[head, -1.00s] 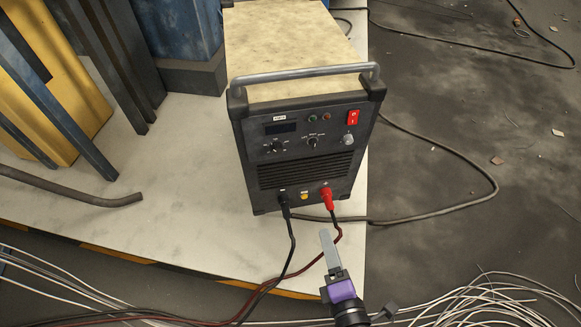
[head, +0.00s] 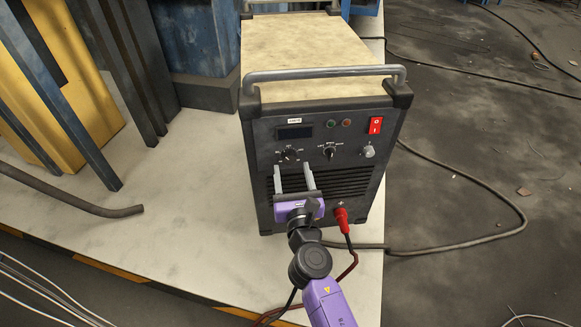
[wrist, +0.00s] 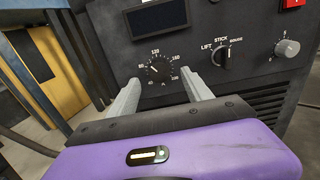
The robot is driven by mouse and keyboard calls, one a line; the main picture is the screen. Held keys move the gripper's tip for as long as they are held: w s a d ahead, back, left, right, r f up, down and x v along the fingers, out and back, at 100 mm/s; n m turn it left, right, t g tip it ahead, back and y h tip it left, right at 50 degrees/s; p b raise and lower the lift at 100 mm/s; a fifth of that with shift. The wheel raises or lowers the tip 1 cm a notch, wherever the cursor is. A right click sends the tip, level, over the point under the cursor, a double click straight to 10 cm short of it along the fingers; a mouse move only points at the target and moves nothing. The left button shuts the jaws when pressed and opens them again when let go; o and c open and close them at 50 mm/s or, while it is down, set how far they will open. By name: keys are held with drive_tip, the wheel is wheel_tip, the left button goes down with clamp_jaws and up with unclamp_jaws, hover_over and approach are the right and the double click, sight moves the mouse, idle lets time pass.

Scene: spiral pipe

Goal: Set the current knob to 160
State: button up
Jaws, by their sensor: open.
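The current knob (head: 289,155) is a small black dial at the left of the welder's front panel, below the dark display. In the wrist view the knob (wrist: 158,69) has a printed scale with 40, 120, 160 and 200 around it. Its pointer mark is too small to read surely. My gripper (head: 292,172) is open and empty, with its two grey fingers pointing at the panel. In the wrist view the gripper (wrist: 161,84) has one fingertip to each side just below the knob, and I see no contact.
The welder (head: 335,110) stands on a pale platform. A mode selector (head: 329,152), a small grey knob (head: 369,151) and a red power switch (head: 376,125) lie right of the current knob. A red plug (head: 342,220) sticks out low on the front. Cables run along the floor.

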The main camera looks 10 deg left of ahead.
sight(290, 161)
drive_tip(key=shift+b+x, duration=0.4)
drive_tip(key=shift+x, duration=1.15)
clamp_jaws()
